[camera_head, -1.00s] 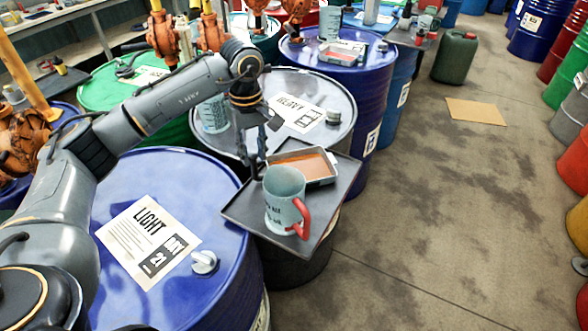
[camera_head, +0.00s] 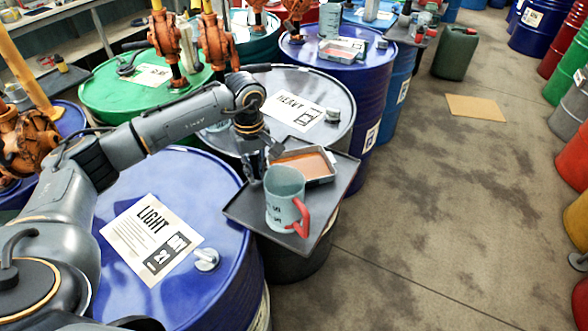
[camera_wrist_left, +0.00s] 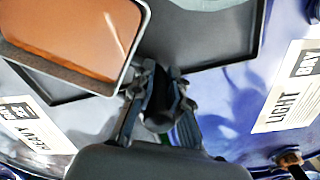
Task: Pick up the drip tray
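A flat dark grey tray (camera_head: 243,209) sits over a dark drum at the middle of the head view. On it stand a shallow metal pan (camera_head: 328,179) with an orange-brown inside and a pale mug (camera_head: 285,203) with a red handle. I cannot tell for sure which of tray and pan is the drip tray. The wrist view shows the pan (camera_wrist_left: 72,28) and the tray's rim (camera_wrist_left: 225,64). My left gripper (camera_head: 256,160) is low at the tray's left side, beside the pan's corner. Its fingers (camera_wrist_left: 160,75) look apart; contact is unclear. The right gripper is out of view.
A blue drum (camera_head: 120,185) with a LIGHT label and silver cap stands left of the tray. A grey drum (camera_head: 335,95) with a HEAVY label is behind it. More drums line both sides. The concrete floor (camera_head: 420,220) at right is mostly clear, with a cardboard sheet (camera_head: 475,109).

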